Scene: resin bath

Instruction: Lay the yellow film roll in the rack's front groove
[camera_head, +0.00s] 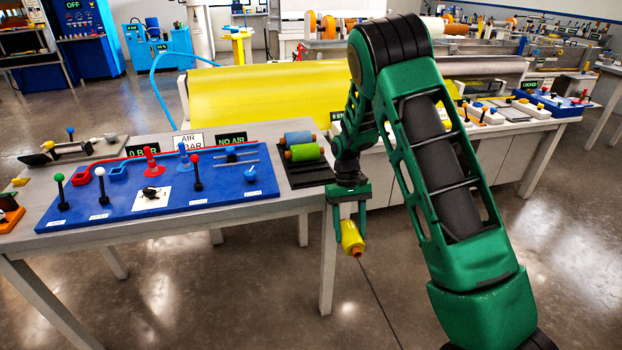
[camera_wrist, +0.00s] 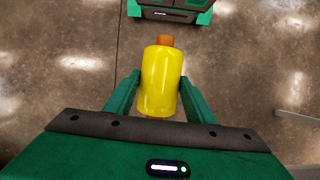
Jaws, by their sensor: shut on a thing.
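The yellow film roll (camera_head: 352,239) has an orange core end showing. My gripper (camera_head: 350,222) is shut on it and holds it in the air past the table's right end, over the floor. In the wrist view the roll (camera_wrist: 161,82) lies between the two green fingers (camera_wrist: 160,98), its orange end pointing away from the palm. The dark rack (camera_head: 305,172) stands at the right end of the table, left of my gripper. A blue roll (camera_head: 297,138) and a green roll (camera_head: 305,152) lie in it, the blue one behind the green one. The rack's front part looks bare.
A blue board (camera_head: 232,190) with several knobbed levers fills the table left of the rack. The grey table (camera_head: 185,218) ends just right of the rack. A large yellow film sheet (camera_head: 262,95) spans behind. Open floor (camera_head: 225,300) lies in front.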

